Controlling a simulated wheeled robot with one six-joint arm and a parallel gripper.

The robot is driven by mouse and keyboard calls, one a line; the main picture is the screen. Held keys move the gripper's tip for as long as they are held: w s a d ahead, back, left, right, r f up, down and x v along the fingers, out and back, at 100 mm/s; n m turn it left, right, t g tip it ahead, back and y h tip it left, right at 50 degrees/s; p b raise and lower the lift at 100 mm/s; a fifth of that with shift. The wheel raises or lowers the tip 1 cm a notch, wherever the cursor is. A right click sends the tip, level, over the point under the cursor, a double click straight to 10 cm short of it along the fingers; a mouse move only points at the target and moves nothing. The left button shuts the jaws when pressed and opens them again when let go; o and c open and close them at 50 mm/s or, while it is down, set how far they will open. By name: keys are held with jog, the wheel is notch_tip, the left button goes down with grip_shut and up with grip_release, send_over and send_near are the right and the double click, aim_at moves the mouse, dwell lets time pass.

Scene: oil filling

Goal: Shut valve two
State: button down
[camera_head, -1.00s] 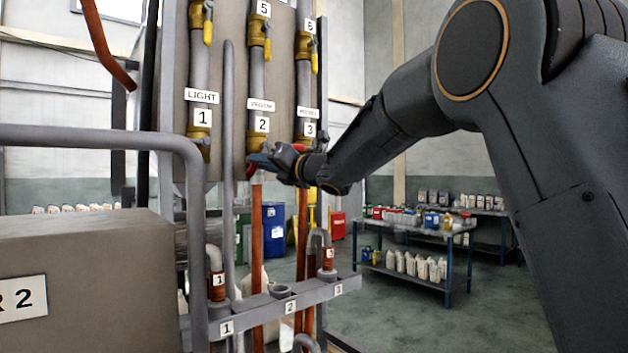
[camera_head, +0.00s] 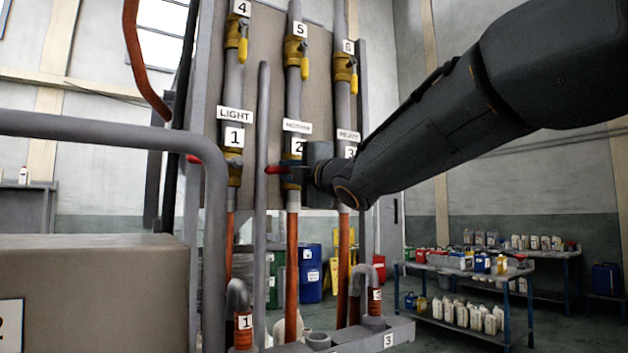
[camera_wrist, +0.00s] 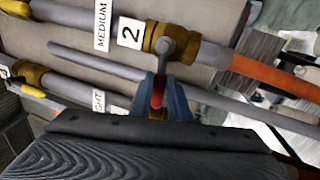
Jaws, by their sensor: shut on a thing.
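Valve two (camera_head: 290,183) is a brass valve on the grey middle pipe, under the label 2 (camera_head: 298,147). Its red lever (camera_head: 277,170) sticks out to the left, about level and across the pipe. My gripper (camera_head: 288,171) is shut on this lever; my wrist hides part of the valve. In the wrist view, the blue fingertips (camera_wrist: 160,97) hold both sides of the red lever (camera_wrist: 157,93), and the brass valve body (camera_wrist: 165,42) shows beside the label 2 (camera_wrist: 131,33).
Valve one (camera_head: 235,172) stands to the left with its red lever pointing left. Valve three is mostly hidden behind my wrist. Yellow-handled valves four, five and six (camera_head: 345,68) sit above. A grey bent pipe (camera_head: 215,200) stands in front at left.

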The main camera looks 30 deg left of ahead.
jog(key=shift+s+a+r+m, duration=0.1)
jog(key=shift+s+r+m, duration=0.15)
jog(key=shift+m, duration=0.45)
jog(key=shift+w+r, duration=0.1)
jog(key=c, duration=1.7)
grip_release()
jog(key=shift+o, duration=0.2)
jog(key=shift+t, duration=0.3)
jog(key=shift+d, duration=0.2)
jog(key=b+v, duration=0.2)
jog(key=v, duration=0.5)
jog(key=shift+d+b, duration=0.3)
jog(key=shift+b, duration=0.1)
